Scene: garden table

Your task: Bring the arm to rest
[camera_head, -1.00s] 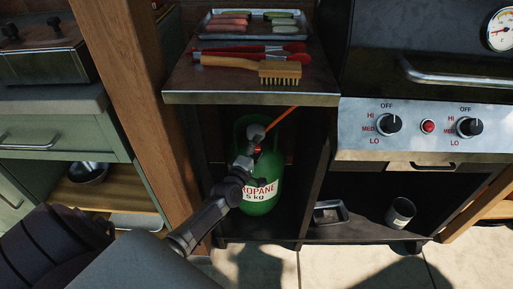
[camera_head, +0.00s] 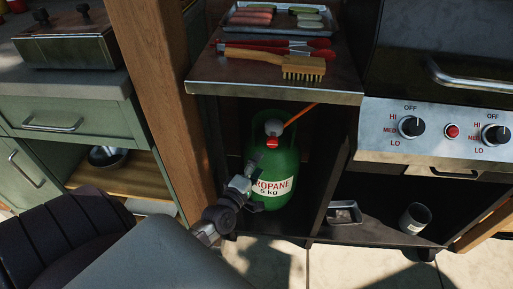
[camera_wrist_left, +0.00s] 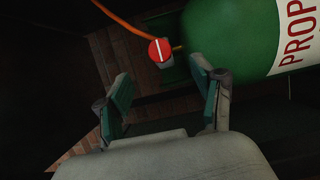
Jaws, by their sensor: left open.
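My left gripper (camera_head: 254,187) is open and empty, in front of the lower left side of the green propane tank (camera_head: 287,160) in the grill cabinet. The tank stands upright with a red and white label. Its red valve knob (camera_head: 272,142) and grey regulator (camera_head: 273,127) show clear above the gripper. In the left wrist view, the two fingers (camera_wrist_left: 166,88) are spread with nothing between them. The red knob (camera_wrist_left: 160,50) with a white bar lies beyond the fingertips, apart from them, and the tank (camera_wrist_left: 235,35) fills the upper right. My right gripper does not show.
The side shelf (camera_head: 275,87) above holds a brush (camera_head: 275,63), red-handled tongs and a food tray (camera_head: 280,20). A wooden post (camera_head: 160,90) stands left of the cabinet. A small metal tray (camera_head: 344,212) and a cup (camera_head: 415,218) sit right of the cabinet's divider.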

